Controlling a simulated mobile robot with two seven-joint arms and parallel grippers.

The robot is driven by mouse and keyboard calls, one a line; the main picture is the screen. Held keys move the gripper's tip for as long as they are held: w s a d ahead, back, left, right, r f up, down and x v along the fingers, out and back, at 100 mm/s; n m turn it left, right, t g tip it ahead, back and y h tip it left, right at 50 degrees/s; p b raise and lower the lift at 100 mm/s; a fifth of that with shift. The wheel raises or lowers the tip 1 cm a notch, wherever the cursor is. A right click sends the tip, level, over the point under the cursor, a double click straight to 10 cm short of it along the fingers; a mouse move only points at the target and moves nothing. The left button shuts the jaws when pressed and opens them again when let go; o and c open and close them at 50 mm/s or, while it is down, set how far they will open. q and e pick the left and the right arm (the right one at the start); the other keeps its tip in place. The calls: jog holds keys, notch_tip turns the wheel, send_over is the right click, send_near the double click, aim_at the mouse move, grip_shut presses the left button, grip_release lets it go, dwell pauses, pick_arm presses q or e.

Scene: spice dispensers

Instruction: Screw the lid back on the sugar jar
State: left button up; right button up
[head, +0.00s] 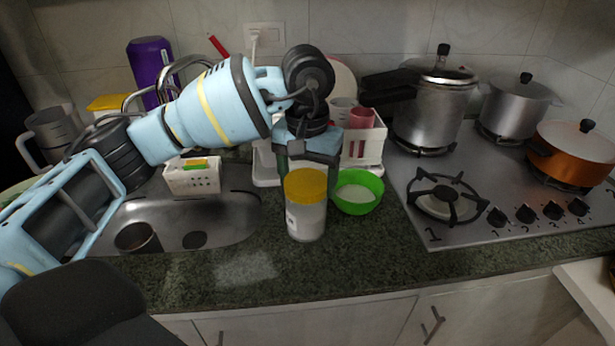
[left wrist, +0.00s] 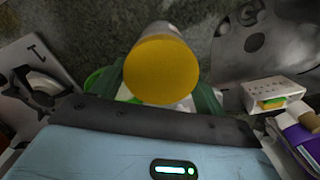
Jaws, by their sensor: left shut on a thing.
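The sugar jar (head: 306,220) is a clear jar with white contents, upright on the dark counter near its front edge. Its yellow lid (head: 306,184) sits on top of the jar and looks level; whether the threads are engaged cannot be seen. My left gripper (head: 308,172) reaches in from behind, its dark green fingers on either side of the lid, shut on it. In the left wrist view the lid (left wrist: 161,70) fills the space between the fingers, with the jar body (left wrist: 160,33) behind it. My right gripper is not in view.
A green bowl (head: 358,191) with white contents stands close to the jar's right. The stove (head: 480,215) with pots is further right. The sink (head: 190,222) is to the left, with a white caddy (head: 192,181) behind it. The counter in front of the jar is clear.

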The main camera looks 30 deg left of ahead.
pick_arm(q)
jog(key=shift+f+m+b, duration=0.1)
jog(key=shift+m+b, duration=0.3)
jog(key=shift+m, duration=0.6)
jog(key=m+b, duration=0.1)
jog(key=m, duration=0.2)
jog(key=shift+d, duration=0.1)
jog(key=m+b, duration=0.1)
jog(key=m, duration=0.2)
jog(key=shift+m, duration=0.6)
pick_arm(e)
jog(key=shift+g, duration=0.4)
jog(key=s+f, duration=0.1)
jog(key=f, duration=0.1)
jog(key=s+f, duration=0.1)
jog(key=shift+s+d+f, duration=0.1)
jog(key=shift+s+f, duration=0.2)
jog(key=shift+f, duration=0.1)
pick_arm(q)
jog(key=o, duration=0.9)
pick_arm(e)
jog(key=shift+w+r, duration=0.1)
